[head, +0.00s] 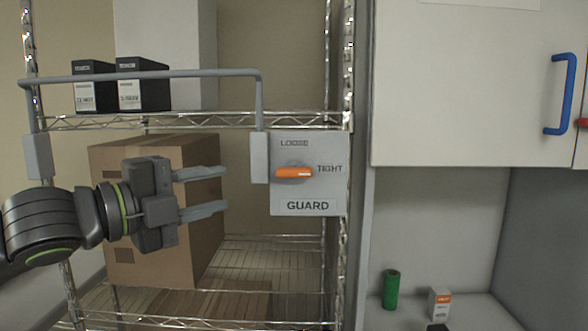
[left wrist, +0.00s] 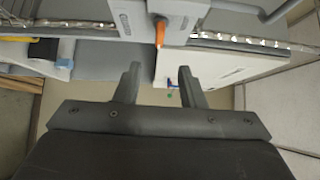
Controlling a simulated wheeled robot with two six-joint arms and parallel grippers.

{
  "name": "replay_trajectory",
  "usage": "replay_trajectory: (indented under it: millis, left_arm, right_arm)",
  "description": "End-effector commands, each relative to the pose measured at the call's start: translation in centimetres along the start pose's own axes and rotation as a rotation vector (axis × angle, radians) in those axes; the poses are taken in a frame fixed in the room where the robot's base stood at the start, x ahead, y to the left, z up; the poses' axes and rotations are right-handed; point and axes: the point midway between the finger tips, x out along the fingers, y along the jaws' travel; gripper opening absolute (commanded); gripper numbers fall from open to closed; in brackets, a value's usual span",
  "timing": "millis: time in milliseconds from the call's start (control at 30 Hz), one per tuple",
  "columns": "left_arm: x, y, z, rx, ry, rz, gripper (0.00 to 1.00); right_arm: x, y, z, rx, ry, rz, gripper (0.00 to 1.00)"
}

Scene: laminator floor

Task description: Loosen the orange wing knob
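The orange wing knob (head: 293,173) sits on the grey GUARD panel (head: 309,190) in the head view. It lies horizontally, its bright end toward the TIGHT mark; LOOSE is printed above it. My left gripper (head: 226,190) is open and empty, to the left of the panel and apart from the knob, its fingers directed right. In the left wrist view the knob (left wrist: 160,32) shows beyond the gap between my open fingers (left wrist: 158,82), above the middle. My right gripper is in neither view.
A grey guard bar (head: 150,74) runs across the wire shelf (head: 280,118) and down to the panel. A cardboard box (head: 125,160) stands behind my left gripper. Two black boxes (head: 141,85) sit on the upper shelf. A white cabinet (head: 460,90) with a blue handle (head: 551,95) is at right.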

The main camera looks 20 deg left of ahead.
Motion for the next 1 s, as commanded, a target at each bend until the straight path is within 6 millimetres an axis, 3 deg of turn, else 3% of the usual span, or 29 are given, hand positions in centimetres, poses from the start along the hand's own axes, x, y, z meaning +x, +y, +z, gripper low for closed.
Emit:
replay_trajectory:
  millis: [1000]
  left_arm:
    - [5.9, -0.2, -0.2, -0.005, 0.004, 0.0, 0.36]
  right_arm:
    - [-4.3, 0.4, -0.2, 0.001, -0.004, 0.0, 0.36]
